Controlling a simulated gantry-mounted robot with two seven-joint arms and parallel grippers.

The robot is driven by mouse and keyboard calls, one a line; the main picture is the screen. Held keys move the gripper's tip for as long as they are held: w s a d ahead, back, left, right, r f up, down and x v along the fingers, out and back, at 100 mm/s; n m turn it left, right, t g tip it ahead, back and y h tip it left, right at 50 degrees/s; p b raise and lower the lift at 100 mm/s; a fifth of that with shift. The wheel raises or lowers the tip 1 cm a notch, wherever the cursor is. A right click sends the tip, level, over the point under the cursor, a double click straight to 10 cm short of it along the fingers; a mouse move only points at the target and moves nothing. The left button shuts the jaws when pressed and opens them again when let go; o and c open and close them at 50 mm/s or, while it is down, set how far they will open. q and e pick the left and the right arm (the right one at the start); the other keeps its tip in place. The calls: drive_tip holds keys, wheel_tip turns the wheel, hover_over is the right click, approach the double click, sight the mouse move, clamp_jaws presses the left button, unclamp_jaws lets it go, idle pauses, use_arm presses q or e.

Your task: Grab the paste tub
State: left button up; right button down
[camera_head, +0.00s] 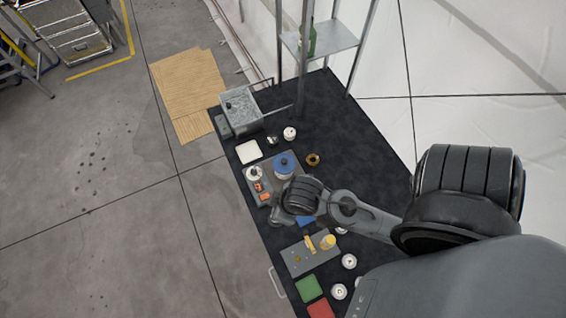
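Several small round containers stand on the dark table (340,115); I cannot tell for sure which is the paste tub. One is a pot with a blue top (284,160), and a white round tub (253,173) stands left of it, both on a grey tray (263,186). More white round pieces lie near the table's front, one of them a white round container (349,261). My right arm reaches in from the right, and its gripper end (277,215) is over the table just below the tray. Its fingers are too small and hidden to read. My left gripper is not in view.
A grey metal box (241,110) stands at the table's far end, near a shelf rack (322,38) with a green bottle (308,37). A grey board (310,257) holds yellow pieces. Green (309,288) and red (320,308) squares lie in front. The table's right back is clear.

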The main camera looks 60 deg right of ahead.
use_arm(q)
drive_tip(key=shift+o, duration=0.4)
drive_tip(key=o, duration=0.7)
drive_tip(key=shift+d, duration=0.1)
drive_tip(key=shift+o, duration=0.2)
